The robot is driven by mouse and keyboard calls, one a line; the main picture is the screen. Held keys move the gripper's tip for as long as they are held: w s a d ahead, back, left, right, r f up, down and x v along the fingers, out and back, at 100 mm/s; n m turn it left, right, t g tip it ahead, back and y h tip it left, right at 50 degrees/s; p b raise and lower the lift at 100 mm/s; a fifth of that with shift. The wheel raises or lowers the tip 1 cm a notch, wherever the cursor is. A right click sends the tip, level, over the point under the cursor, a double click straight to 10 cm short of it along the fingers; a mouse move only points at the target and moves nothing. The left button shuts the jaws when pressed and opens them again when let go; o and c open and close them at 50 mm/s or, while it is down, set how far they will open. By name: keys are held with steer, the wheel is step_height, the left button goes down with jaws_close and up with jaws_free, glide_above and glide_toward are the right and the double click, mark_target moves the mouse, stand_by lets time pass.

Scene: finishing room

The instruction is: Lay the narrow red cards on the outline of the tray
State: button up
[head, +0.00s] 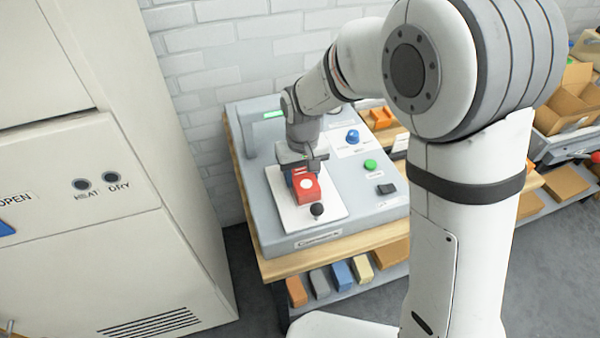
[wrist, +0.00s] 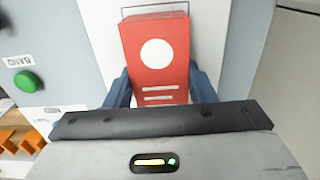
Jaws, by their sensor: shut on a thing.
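A red block of cards (head: 306,188) with a white circle and white bars on its face is at my gripper (head: 302,172), over the white tray (head: 328,207) of the grey machine. In the wrist view the red cards (wrist: 157,60) sit between the blue fingers of my gripper (wrist: 160,88), which is shut on them. A thin dark outline (wrist: 155,8) shows on the white tray just beyond their far edge. The rest of the outline is hidden under the cards. I cannot tell whether the cards touch the tray.
A black ball knob (head: 317,209) stands at the tray's front. The machine has a green button (head: 370,165), a blue knob (head: 352,136) and a black switch (head: 387,189) on the right. A tall cream cabinet (head: 100,200) stands close on the left.

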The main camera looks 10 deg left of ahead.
steer(key=o, duration=1.7)
steer(key=shift+o, duration=0.2)
steer(key=shift+r, duration=0.15)
steer(key=shift+r+p, duration=0.75)
steer(key=shift+r, duration=0.25)
steer(key=shift+r+p, duration=2.05)
steer(key=shift+r, duration=0.95)
